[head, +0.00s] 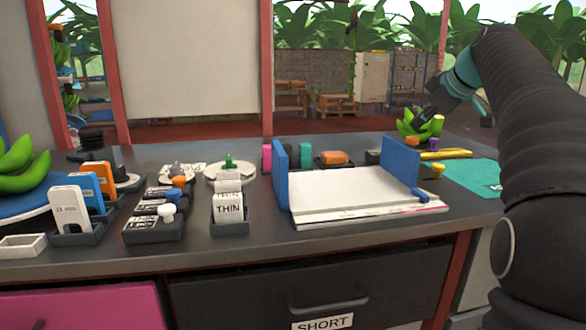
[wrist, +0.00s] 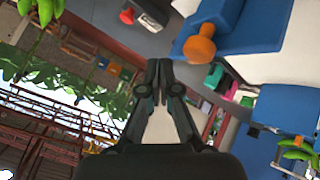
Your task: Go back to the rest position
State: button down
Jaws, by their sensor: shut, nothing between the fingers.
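My gripper (head: 426,112) is at the far right of the workbench in the head view, small and partly lost against the green banana bunch (head: 418,126) beside it. I cannot tell whether they touch. In the wrist view my gripper (wrist: 159,64) has its two black fingers together, with nothing held between them. My dark arm comes in from the right edge of the head view.
The bench carries a paper stack (head: 355,192) between blue end plates, label cards marked THIN (head: 229,206) and a teal mat (head: 472,175). Green bananas (head: 22,168) lie at the left. A drawer marked SHORT (head: 320,290) is below.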

jog(key=s+a+m, duration=0.1)
jog(key=s+m, duration=0.1)
jog(key=s, duration=0.1)
jog(key=s+a+r+m, duration=0.1)
jog(key=s, duration=0.1)
jog(key=shift+a+m+h, duration=0.35)
jog(key=shift+m+h, duration=0.05)
jog(key=s+a+f+m, duration=0.1)
jog(key=s+a+f, duration=0.1)
jog(key=s, duration=0.1)
jog(key=s+a+f+m, duration=0.1)
jog(key=s+a+f, duration=0.1)
jog(key=s+f, duration=0.1)
jog(key=s+a+f+m+g, duration=0.1)
jog(key=s+a+f, duration=0.1)
jog(key=s, duration=0.2)
jog(key=shift+s+f+h, duration=0.2)
jog(key=shift+f+h, duration=0.1)
jog(key=shift+h, duration=0.1)
jog(key=s+a+f+m+g, duration=0.1)
jog(key=s+a+f+m, duration=0.1)
jog(key=s+f, duration=0.9)
jog(key=s+a+f+m+g+h, duration=0.1)
jog(key=s+a+f+m, duration=0.1)
jog(key=s+f, duration=0.9)
jog(key=shift+a+f, duration=0.4)
jog(key=shift+f, duration=0.2)
